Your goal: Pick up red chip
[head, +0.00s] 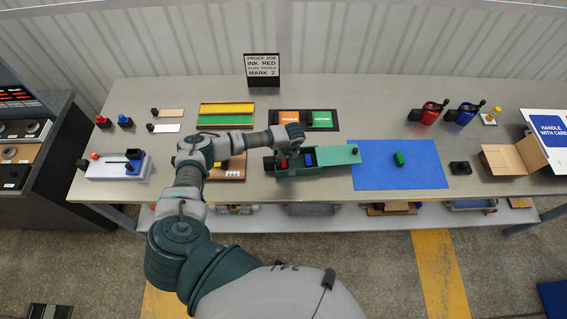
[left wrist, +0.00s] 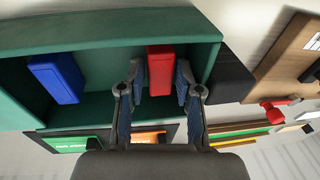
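The red chip (left wrist: 160,70) stands in a green open box (left wrist: 105,38) near the box's wall, in the left wrist view. In the head view the red chip (head: 283,162) shows just below my left gripper (head: 287,143). In the left wrist view my left gripper (left wrist: 159,85) is open, with one finger on each side of the red chip. Narrow gaps seem to show, but contact is hard to tell. A blue chip (left wrist: 56,78) lies in the same box, apart from the fingers. My right gripper is not in view.
The green box (head: 330,157) stands near the table's front edge. A blue mat (head: 430,172) with a green block (head: 399,158) lies to its right. Orange and green cards (head: 305,117) lie behind it. A sign (head: 263,65) stands at the back. An open cardboard box (head: 512,160) is farther right.

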